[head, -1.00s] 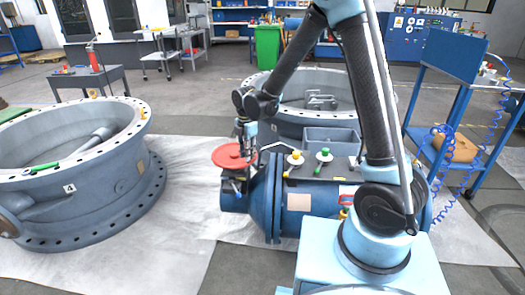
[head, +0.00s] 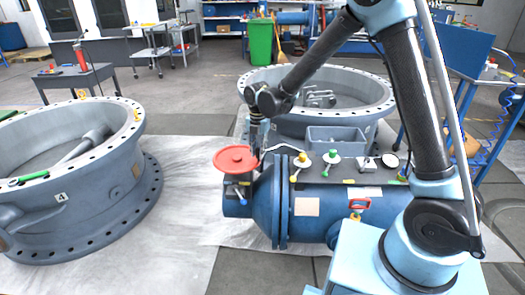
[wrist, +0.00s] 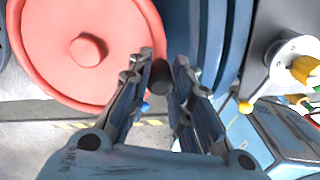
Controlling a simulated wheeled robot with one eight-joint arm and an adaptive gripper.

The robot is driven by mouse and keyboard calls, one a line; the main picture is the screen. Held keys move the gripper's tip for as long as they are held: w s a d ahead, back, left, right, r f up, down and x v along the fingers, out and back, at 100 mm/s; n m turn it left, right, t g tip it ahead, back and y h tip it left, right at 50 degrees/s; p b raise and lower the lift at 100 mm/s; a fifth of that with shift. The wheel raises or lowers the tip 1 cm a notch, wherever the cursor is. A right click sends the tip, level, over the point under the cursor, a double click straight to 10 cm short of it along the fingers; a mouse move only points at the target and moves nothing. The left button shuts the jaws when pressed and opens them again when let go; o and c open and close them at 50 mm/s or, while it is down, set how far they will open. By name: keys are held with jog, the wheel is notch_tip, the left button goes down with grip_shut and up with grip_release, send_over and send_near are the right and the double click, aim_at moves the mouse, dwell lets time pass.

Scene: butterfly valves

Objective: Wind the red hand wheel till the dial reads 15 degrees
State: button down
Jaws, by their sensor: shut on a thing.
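The red hand wheel (head: 233,157) sits flat on the near left end of the blue valve body (head: 345,200). It also shows in the wrist view (wrist: 62,28), with a raised hub in its middle. My gripper (head: 256,146) points down at the right rim of the wheel. In the wrist view its fingers (wrist: 160,82) are shut on a dark round handle (wrist: 160,68) by the wheel's edge. Most of the handle is hidden between the fingers. A small round white-faced dial (head: 390,161) is on top of the body; its reading is too small to tell.
A yellow knob (head: 302,159) and a green knob (head: 331,156) stand on the body right of the wheel. A grey bin (head: 335,139) is behind them. Large flanged valve rings stand at the left (head: 75,180) and behind (head: 318,88).

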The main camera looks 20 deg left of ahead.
jog(key=shift+a, duration=0.15)
dwell(0.3)
jog(key=c, duration=1.4)
grip_release()
jog(key=shift+r, duration=0.1)
notch_tip(320, 180, up, 12)
jog(key=shift+f, duration=0.1)
jog(key=shift+w, duration=0.1)
